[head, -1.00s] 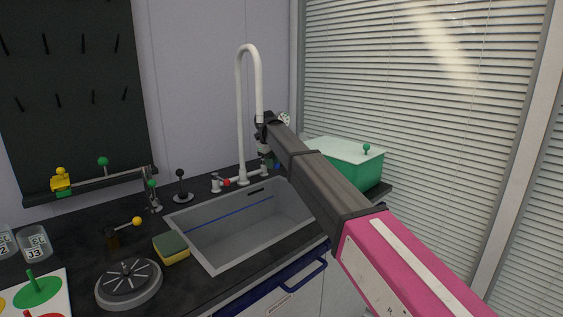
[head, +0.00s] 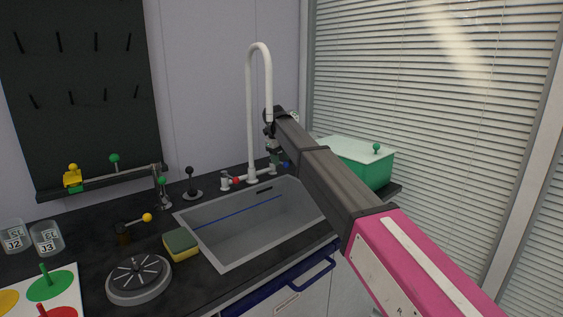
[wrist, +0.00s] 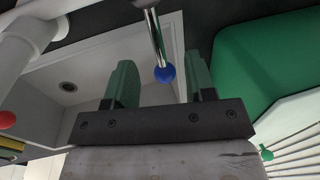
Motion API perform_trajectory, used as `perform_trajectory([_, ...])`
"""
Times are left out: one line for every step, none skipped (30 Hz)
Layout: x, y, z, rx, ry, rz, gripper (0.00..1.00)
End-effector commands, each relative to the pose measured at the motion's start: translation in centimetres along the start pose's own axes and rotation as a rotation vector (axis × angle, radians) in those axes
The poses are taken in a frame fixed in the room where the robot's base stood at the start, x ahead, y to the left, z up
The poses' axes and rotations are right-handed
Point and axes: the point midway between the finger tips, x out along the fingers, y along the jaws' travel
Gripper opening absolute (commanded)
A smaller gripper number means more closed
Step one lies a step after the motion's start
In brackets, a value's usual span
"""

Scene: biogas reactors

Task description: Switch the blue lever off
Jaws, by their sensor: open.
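The blue lever is a metal rod with a blue ball tip (wrist: 164,73), in the wrist view between the two green fingers of my gripper (wrist: 160,62). The gripper is open, with a visible gap on both sides of the ball. In the head view the blue tip (head: 285,164) shows small at the right of the white tap's base, close to my gripper (head: 275,153). My arm partly hides that area. I cannot tell how deep the ball sits between the fingers.
The white tap (head: 251,115) rises just left of my gripper. A red-tipped lever (head: 236,180) is at its left side. The grey sink (head: 215,250) lies in front. A green box (head: 375,170) stands close on the right, by the blinds (head: 420,90).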

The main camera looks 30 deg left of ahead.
Motion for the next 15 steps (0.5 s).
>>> perform_trajectory([-0.9, 0.0, 0.1, 0.0, -0.001, -0.001, 0.5])
perform_trajectory([-1.5, 0.0, 0.1, 0.0, -0.002, -0.001, 0.5])
perform_trajectory([-2.3, -0.1, 0.1, 0.0, -0.003, -0.001, 0.5])
perform_trajectory([-2.9, -0.1, 0.1, 0.0, -0.003, -0.001, 0.5])
perform_trajectory([-3.5, -0.1, 0.1, 0.0, -0.002, -0.001, 0.5])
perform_trajectory([-4.2, 0.0, 0.1, 0.0, -0.001, -0.001, 0.5])
perform_trajectory([-4.8, -0.1, 0.1, 0.0, -0.002, -0.001, 0.5])
perform_trajectory([-5.4, -0.1, 0.1, 0.001, -0.002, -0.001, 0.5])
perform_trajectory([-6.1, -0.1, 0.1, 0.001, -0.002, -0.001, 0.5])
perform_trajectory([-6.5, 0.0, 0.1, 0.001, -0.001, -0.001, 0.5])
perform_trajectory([-6.9, 0.0, 0.1, 0.001, -0.001, 0.0, 0.5])
perform_trajectory([-7.5, 0.0, 0.1, 0.0, -0.001, 0.0, 0.5])
perform_trajectory([-7.8, 0.0, 0.1, 0.0, -0.001, -0.001, 0.5])
perform_trajectory([-8.2, 0.0, 0.1, 0.001, -0.001, -0.001, 0.5])
perform_trajectory([-8.5, 0.0, 0.0, 0.0, -0.001, -0.001, 0.5])
